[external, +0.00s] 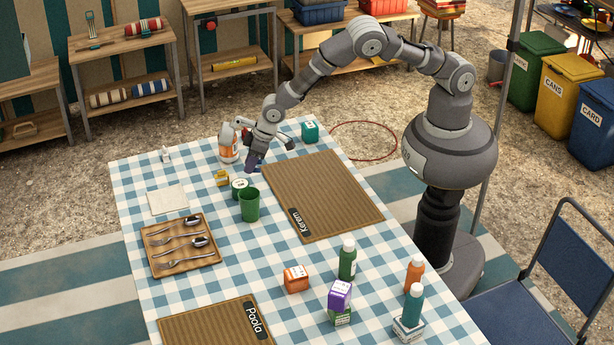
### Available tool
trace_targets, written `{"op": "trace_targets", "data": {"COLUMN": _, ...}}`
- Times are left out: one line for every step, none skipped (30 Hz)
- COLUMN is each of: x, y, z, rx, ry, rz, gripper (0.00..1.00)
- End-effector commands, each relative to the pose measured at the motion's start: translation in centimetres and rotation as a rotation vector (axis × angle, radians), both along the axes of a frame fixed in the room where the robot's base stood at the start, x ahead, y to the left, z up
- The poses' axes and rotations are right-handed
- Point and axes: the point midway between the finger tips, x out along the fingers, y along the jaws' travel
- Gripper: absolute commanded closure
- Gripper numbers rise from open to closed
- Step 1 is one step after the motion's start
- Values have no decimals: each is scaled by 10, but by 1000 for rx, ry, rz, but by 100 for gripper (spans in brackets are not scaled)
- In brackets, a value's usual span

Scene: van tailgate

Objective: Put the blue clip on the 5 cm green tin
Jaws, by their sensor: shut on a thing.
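My gripper (259,151) is over the far part of the checked table, pointing down. It is shut on a small dark blue-purple thing that looks like the blue clip (252,163); the fingers hide part of it. A low round green tin with a white, marked top (240,187) stands on the cloth just in front of and below the gripper, apart from the held thing. A green cup (249,204) stands close beside this tin. The tin's size cannot be read from here.
A yellow object (221,178) is left of the tin, and an orange-and-white bottle (228,145) stands behind. A teal box (310,131) is at the far edge. A brown mat (335,205) lies right, a cutlery tray (158,268) front left. Bottles and boxes stand at the near right.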

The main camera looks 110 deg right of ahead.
Motion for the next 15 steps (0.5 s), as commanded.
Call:
{"op": "trace_targets", "data": {"x": 13, "y": -3, "z": -5, "rx": -2, "ry": -2, "rz": 0, "gripper": 100}}
{"op": "trace_targets", "data": {"x": 20, "y": -4, "z": -6, "rx": -2, "ry": -1, "rz": 1, "gripper": 100}}
{"op": "trace_targets", "data": {"x": 27, "y": -4, "z": -6, "rx": -1, "ry": -1, "rz": 1, "gripper": 100}}
{"op": "trace_targets", "data": {"x": 32, "y": -6, "z": -7, "rx": 0, "ry": -1, "rz": 0, "gripper": 100}}
{"op": "trace_targets", "data": {"x": 36, "y": -7, "z": -6, "rx": 0, "ry": -1, "rz": -1, "gripper": 100}}
{"op": "trace_targets", "data": {"x": 40, "y": -8, "z": -6, "rx": 0, "ry": -2, "rz": -2, "gripper": 100}}
{"op": "trace_targets", "data": {"x": 41, "y": -8, "z": -6, "rx": 0, "ry": 0, "rz": -3, "gripper": 100}}
{"op": "trace_targets", "data": {"x": 43, "y": -8, "z": -5, "rx": 1, "ry": 0, "rz": -3, "gripper": 100}}
{"op": "trace_targets", "data": {"x": 45, "y": -9, "z": -5, "rx": 1, "ry": 0, "rz": -3, "gripper": 100}}
{"op": "trace_targets", "data": {"x": 47, "y": -9, "z": -5, "rx": 1, "ry": -1, "rz": -3, "gripper": 100}}
{"op": "trace_targets", "data": {"x": 50, "y": -9, "z": -6, "rx": 0, "ry": -1, "rz": -2, "gripper": 100}}
{"op": "trace_targets", "data": {"x": 50, "y": -9, "z": -12, "rx": 1, "ry": 2, "rz": -2, "gripper": 100}}
{"op": "trace_targets", "data": {"x": 50, "y": -9, "z": -18, "rx": 1, "ry": 3, "rz": -2, "gripper": 100}}
{"op": "trace_targets", "data": {"x": 49, "y": -9, "z": -25, "rx": 1, "ry": 3, "rz": -2, "gripper": 100}}
{"op": "trace_targets", "data": {"x": 49, "y": -9, "z": -32, "rx": 1, "ry": 3, "rz": -2, "gripper": 100}}
